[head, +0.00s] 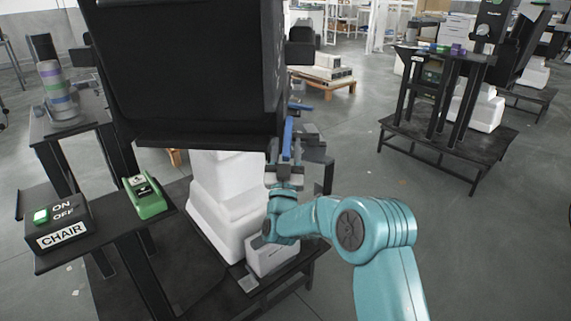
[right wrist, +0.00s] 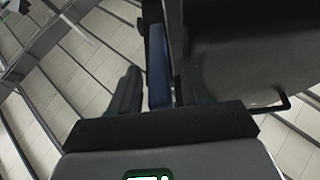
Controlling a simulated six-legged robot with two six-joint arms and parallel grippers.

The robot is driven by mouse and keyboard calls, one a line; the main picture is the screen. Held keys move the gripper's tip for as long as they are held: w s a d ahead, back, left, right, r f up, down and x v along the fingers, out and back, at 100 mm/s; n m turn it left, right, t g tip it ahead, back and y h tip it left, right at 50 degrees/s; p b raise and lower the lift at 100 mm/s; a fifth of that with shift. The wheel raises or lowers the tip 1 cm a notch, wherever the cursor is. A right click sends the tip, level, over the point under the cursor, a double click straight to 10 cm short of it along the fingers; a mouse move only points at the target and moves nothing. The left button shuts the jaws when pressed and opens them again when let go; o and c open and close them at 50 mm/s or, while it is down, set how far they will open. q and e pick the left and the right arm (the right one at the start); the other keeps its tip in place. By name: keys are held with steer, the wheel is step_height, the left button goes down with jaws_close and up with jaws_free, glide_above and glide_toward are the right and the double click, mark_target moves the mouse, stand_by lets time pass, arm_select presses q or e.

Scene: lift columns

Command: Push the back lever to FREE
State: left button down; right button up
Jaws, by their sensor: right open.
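A blue lever (head: 288,138) stands upright at the right side of a large black chair part (head: 195,70). No FREE marking is readable. My right gripper (head: 285,168) is at the lever's lower end, with my teal arm reaching in from the lower right. The left gripper is not in view.
A white stepped column (head: 215,200) stands under the chair part. At the left are a CHAIR ON/OFF box (head: 57,222) with a lit green switch and a green device (head: 147,197). A second black stand (head: 440,150) is at the right. Open grey floor lies between.

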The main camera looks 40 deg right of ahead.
steer(key=b+v, duration=0.5)
steer(key=v, duration=1.1)
steer(key=shift+b, duration=0.3)
